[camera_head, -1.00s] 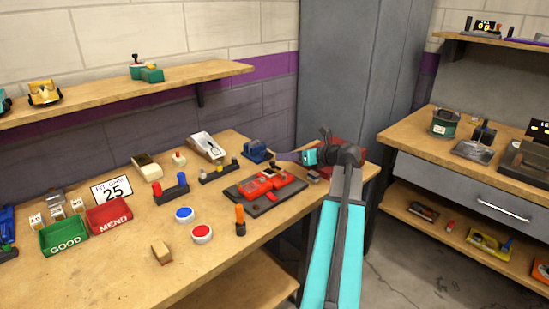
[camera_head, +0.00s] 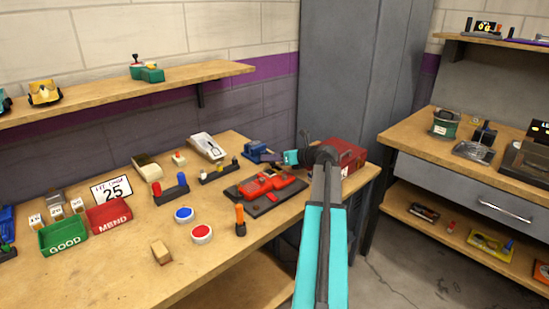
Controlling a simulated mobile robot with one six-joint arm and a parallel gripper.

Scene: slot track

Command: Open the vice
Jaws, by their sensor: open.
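The blue vice (camera_head: 254,149) stands at the back of the wooden workbench, just left of my gripper. My gripper (camera_head: 272,158) is open, at the end of my teal and grey arm, which reaches in from the lower right. Its fingers are small and dark here and lie right beside the vice's right side. I cannot tell whether they touch the vice or its handle. The vice's jaw gap is too small to make out.
A red car on a dark base (camera_head: 266,190) lies in front of the vice. A red toolbox (camera_head: 346,154) stands behind my arm at the bench's right end. A rack with knobs (camera_head: 218,171) is left of the vice. Green (camera_head: 64,238) and red (camera_head: 110,215) bins stand far left.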

